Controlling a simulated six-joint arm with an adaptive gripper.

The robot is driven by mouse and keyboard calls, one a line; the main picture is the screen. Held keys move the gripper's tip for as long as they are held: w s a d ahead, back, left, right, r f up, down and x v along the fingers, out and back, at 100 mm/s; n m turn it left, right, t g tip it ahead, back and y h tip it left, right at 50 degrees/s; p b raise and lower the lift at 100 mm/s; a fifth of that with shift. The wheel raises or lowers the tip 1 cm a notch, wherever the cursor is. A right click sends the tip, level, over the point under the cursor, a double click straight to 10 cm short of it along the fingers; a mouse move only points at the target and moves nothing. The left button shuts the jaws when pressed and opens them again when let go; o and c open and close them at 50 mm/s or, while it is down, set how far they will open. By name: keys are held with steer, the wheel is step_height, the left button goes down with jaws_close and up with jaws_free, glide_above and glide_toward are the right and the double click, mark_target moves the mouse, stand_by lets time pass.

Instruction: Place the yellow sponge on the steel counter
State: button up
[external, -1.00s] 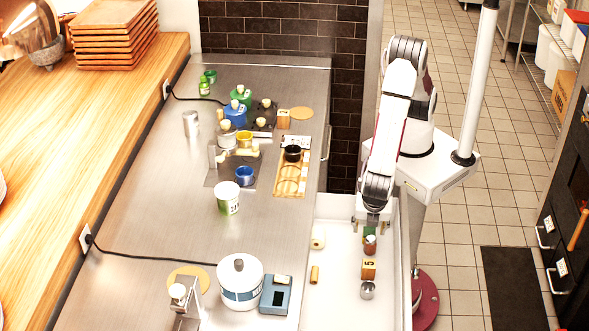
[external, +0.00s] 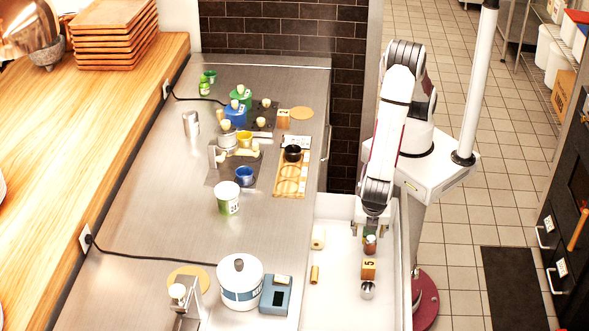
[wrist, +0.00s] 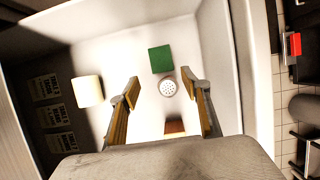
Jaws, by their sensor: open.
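A pale yellow block (external: 318,237), which looks like the sponge, lies in the white tray at its upper left. In the wrist view the pale block (wrist: 87,91) is left of my fingers, outside the gap between them. My gripper (external: 370,231) points down over the tray, open and empty, to the right of the block. In the wrist view my gripper (wrist: 162,89) has its fingers spread wide. The steel counter (external: 150,215) runs left of the tray, with a bare stretch along its left and middle.
Near my gripper in the tray are a green block (wrist: 160,59), a shaker (wrist: 168,87), an orange numbered block (external: 368,270) and a metal cup (external: 367,290). A white pot (external: 240,285), a scale (external: 275,294) and a white-green tub (external: 227,199) stand on the counter.

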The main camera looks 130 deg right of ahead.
steer(key=shift+f, duration=0.1)
steer(key=shift+a+x, duration=0.1)
steer(key=shift+x, duration=1.15)
steer(key=shift+a+x, duration=0.15)
steer(key=shift+x, duration=1.1)
steer(key=shift+s, duration=0.15)
steer(key=c, duration=1)
steer(key=shift+r, duration=5)
